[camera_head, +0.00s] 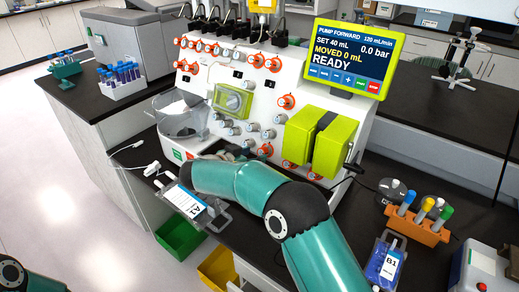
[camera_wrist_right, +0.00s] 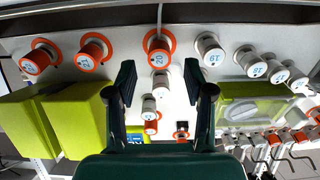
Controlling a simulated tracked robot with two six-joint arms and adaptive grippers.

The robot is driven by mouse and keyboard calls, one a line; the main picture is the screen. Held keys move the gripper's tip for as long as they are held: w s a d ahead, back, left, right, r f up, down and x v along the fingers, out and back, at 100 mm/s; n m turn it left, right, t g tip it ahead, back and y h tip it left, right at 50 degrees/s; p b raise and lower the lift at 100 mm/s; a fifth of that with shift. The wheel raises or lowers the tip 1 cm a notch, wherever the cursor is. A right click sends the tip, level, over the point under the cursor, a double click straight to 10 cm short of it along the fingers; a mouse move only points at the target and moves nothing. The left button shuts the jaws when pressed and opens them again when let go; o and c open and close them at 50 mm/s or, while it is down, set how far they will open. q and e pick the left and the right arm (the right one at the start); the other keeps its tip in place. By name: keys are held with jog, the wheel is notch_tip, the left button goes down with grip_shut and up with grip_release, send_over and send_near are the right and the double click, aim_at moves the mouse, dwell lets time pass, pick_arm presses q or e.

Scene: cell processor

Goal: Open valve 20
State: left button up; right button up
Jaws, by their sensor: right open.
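My right gripper (camera_wrist_right: 160,78) is open, with one dark green finger on each side of the line to that knob. Nothing is held between the fingers, and contact with the knob cannot be seen. In the head view my right gripper (camera_head: 232,153) is mostly hidden by its own arm at the panel's lower part, and valve numbers are too small to read. My left gripper is out of view.
Valve 19 (camera_wrist_right: 211,52) is close right of valve 20, and valve 21 (camera_wrist_right: 93,53) is to its left. Smaller knobs (camera_wrist_right: 149,105) sit below. Lime-green blocks (camera_head: 318,142) stick out of the panel.

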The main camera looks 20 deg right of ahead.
aim_at(260, 153)
jog(key=shift+p+x, duration=0.4)
jog(key=shift+x, duration=1.5)
grip_shut()
